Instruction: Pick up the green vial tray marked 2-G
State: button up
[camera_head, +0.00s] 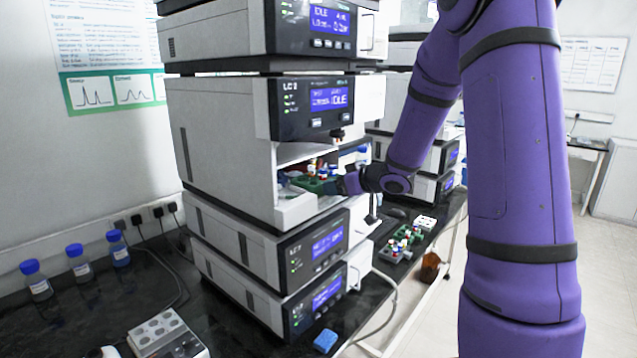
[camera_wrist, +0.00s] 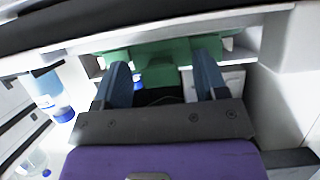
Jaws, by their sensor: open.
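A green vial tray (camera_head: 312,184) with several red-, white- and yellow-capped vials sits in the open compartment of the LC 2 unit (camera_head: 222,140). Its green body (camera_wrist: 150,52) spans the upper middle of the wrist view. No 2-G mark can be read. My gripper (camera_head: 344,186) is at the compartment opening, at the tray's right side in the head view. In the wrist view my gripper (camera_wrist: 162,68) is open, its two blue-grey fingers apart and pointing at the green tray. I cannot tell whether the fingertips touch it.
The compartment's side wall (camera_wrist: 285,75) stands close on the right in the wrist view. Blue-capped bottles (camera_wrist: 45,88) are at left there. Blue-capped bottles (camera_head: 77,262) stand at far left.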

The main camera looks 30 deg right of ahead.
jog(key=c, duration=1)
jog(key=shift+c, duration=0.2)
